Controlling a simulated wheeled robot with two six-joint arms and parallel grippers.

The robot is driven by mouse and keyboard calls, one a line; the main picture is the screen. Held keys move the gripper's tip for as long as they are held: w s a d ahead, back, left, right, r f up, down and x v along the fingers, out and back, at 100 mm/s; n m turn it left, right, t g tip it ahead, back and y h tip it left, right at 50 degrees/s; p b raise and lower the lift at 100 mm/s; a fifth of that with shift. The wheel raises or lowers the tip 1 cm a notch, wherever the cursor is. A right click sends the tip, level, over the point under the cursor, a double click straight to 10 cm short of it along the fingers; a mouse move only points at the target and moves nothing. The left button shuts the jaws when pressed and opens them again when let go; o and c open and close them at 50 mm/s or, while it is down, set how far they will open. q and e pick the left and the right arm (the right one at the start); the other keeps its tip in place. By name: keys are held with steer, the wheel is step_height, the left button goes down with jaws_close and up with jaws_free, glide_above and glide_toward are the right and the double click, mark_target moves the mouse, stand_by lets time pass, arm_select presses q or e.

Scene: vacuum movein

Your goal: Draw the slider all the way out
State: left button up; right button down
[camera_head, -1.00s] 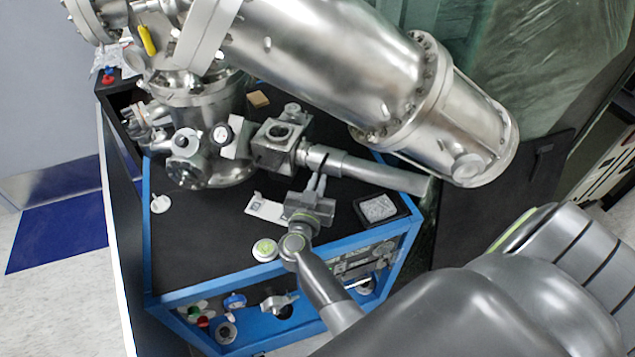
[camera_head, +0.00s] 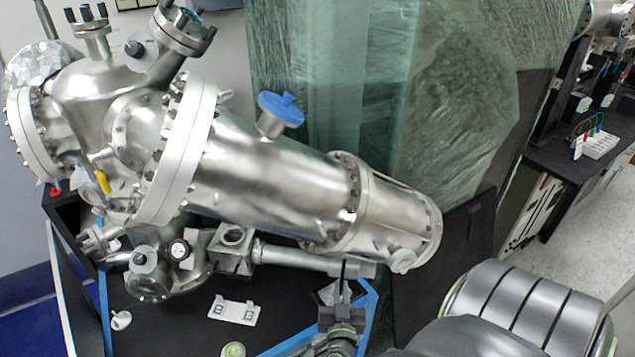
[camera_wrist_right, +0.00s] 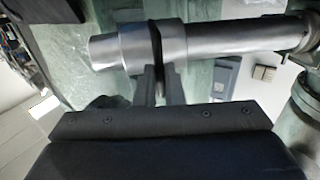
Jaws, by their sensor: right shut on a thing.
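The slider (camera_head: 352,268) is a metal collar around a thin metal tube (camera_head: 290,256) that runs right from the block-shaped fitting on the vacuum chamber. It sits near the tube's free right end. My right gripper (camera_head: 343,284) reaches up from below and is shut on the slider. In the right wrist view the slider (camera_wrist_right: 134,45) is close up, with a short tube end left of it and a long bare stretch of tube (camera_wrist_right: 240,36) to its right. The gripper's dark fingers (camera_wrist_right: 160,85) meet its underside; their tips are partly hidden. My left gripper is not in view.
The large steel chamber cylinder (camera_head: 265,175) lies just above and behind the tube. The black bench top (camera_head: 180,315) with a white plate (camera_head: 234,310) is below. A dark panel (camera_head: 440,275) and a green wrapped block (camera_head: 430,130) stand to the right.

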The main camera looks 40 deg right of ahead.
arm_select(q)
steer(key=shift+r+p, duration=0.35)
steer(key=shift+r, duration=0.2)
arm_select(e)
steer(key=shift+s+d, duration=0.5)
steer(key=shift+s, duration=0.2)
steer(key=shift+s+d, duration=0.5)
steer(key=shift+s, duration=0.2)
steer(key=c, duration=1.5)
jaws_free()
steer(key=shift+c, duration=0.2)
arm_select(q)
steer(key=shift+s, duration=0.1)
arm_select(e)
steer(key=shift+a, duration=0.1)
